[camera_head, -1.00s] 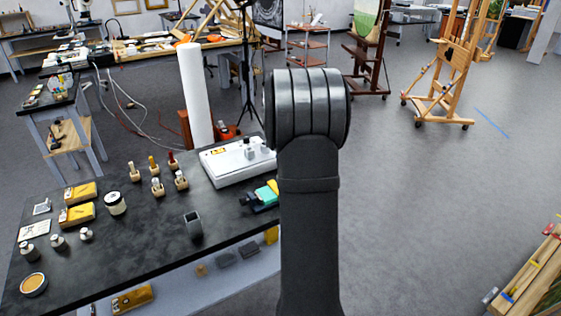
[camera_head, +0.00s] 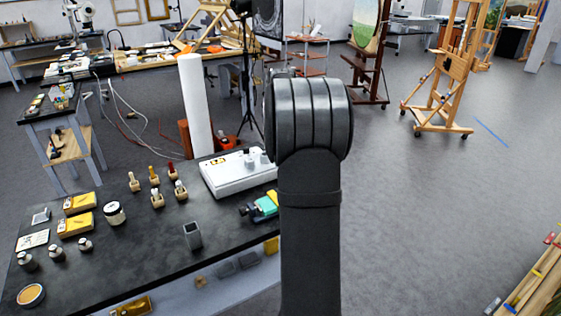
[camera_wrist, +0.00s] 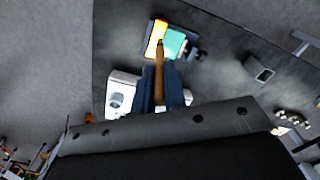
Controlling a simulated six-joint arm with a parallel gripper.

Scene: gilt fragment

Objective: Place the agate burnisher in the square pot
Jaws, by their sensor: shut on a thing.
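The square pot (camera_head: 193,236) is a small grey, open-topped box near the front edge of the dark table, and its opening looks empty. It also shows at the right in the wrist view (camera_wrist: 260,70). In the wrist view my gripper (camera_wrist: 160,78) is shut on the agate burnisher (camera_wrist: 159,58), a thin tool with a brown wooden shaft pointing away from the wrist. In the head view my arm hides the gripper and burnisher.
A white device (camera_head: 238,172) and a yellow-and-teal item (camera_head: 262,207) lie on the dark table (camera_head: 130,247) near my arm. Several small upright tools, a white jar (camera_head: 115,213), yellow boxes (camera_head: 75,223) and small bottles stand left of the pot. Table around the pot is clear.

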